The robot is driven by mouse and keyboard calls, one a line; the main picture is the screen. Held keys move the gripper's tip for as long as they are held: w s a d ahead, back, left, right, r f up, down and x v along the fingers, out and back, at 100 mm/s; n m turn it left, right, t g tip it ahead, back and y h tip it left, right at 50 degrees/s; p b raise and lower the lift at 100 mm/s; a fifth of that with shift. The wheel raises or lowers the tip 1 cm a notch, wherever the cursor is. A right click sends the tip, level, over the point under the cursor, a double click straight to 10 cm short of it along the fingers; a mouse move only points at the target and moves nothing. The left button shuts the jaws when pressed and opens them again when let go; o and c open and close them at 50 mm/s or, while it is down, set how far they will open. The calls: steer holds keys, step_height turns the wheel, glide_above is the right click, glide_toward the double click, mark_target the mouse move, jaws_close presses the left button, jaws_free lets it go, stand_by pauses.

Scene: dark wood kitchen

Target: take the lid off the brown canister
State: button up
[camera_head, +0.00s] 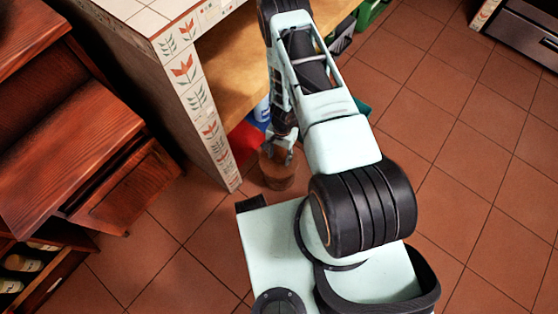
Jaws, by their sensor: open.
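The brown canister (278,176) stands upright just past the front of my base, close to the corner of the tiled counter. It is small in the picture, and its lid cannot be made out clearly from its body. My gripper (283,154) points down at the canister's top, with its fingers open. The fingers overlap the top in this view. Whether they touch the lid cannot be told. My arm comes down from above and hides part of the area behind.
The tiled counter (190,84) with a wooden shelf (235,75) stands close to the left of my gripper. Blue, red and green items are partly hidden behind my arm. A dark wooden cabinet (70,150) is at the left. The tiled floor (460,130) at the right is clear.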

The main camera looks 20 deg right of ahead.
steer(key=c, duration=1)
steer(key=shift+c, duration=0.2)
